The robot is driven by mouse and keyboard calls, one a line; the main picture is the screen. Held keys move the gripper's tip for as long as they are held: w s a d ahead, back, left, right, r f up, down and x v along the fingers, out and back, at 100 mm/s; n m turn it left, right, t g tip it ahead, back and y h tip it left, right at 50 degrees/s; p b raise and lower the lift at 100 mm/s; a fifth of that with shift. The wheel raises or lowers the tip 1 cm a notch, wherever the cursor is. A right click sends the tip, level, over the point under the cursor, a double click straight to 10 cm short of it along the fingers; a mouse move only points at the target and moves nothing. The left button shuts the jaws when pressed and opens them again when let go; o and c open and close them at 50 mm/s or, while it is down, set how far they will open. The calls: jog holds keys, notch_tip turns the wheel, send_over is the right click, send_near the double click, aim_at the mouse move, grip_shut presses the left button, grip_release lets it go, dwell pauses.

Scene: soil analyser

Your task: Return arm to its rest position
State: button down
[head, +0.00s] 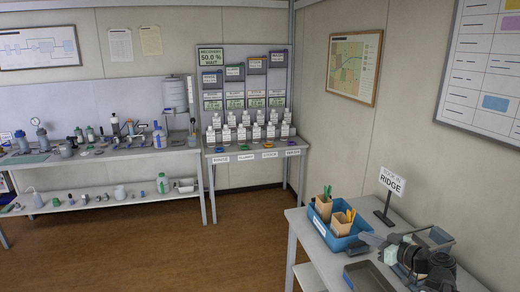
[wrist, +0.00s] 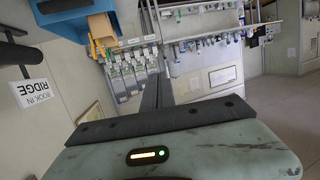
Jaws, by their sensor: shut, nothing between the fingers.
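My gripper (wrist: 157,88) shows in the wrist view as dark fingers together in front of its grey-green housing, with nothing between them. In the head view my gripper (head: 368,239) is at the lower right, above the near table (head: 312,250). It points left, just right of the blue bin (head: 340,243), and appears apart from it. My arm is bent over the right part of this table, and its lower part runs out of the picture. The wrist view is upside down and shows the blue bin (wrist: 68,22) at the upper left.
A "BOOK IN RIDGE" sign (head: 391,184) stands behind my arm, close to it. A dark tray (head: 369,277) lies at the table's front. The bin holds cardboard boxes with tools. White-labelled bottles (head: 250,132) crowd the far table. The brown floor (head: 190,255) is clear.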

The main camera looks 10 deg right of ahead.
jog(key=w+a+f+n+g+y, duration=0.1)
jog(key=a+f+n+g, duration=0.3)
jog(key=a, duration=1.2)
jog(key=w+a+f+n+g+y, duration=0.1)
jog(key=a+f+g, duration=0.45)
jog(key=a, duration=1.05)
jog(key=s+a+f+m+g+h, duration=0.25)
jog(key=s+a+f+h, duration=0.2)
jog(key=f, duration=0.25)
jog(key=s+d+f+m+g+h, duration=0.1)
jog(key=s+d+m+g+h, duration=0.1)
jog(key=d+m, duration=0.5)
jog(key=shift+s+d+f+h, duration=0.3)
jog(key=shift+s+h, duration=0.45)
jog(key=shift+s, duration=0.4)
jog(key=shift+a, duration=0.1)
